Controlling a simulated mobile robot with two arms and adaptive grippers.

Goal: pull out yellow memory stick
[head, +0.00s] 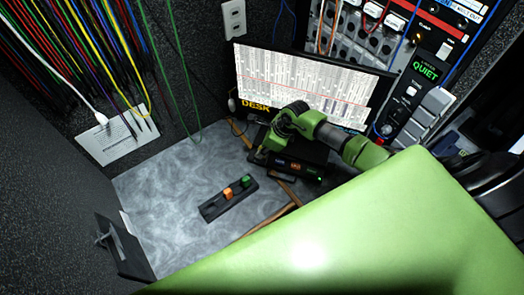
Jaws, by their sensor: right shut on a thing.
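My right gripper (261,156) comes in from the right and points down at the left end of a low black device (305,172) on the desk. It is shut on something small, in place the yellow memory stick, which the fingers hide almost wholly. I cannot tell whether the stick is still in a slot. The device's front shows small blue and orange marks and a green light at its right end. My left gripper is not in view.
A black holder (212,209) with an orange stick (228,194) and a green stick (246,181) lies on the grey desk (160,200). A monitor (310,85) stands behind my gripper. Coloured cables hang at the upper left. The desk's left part is clear.

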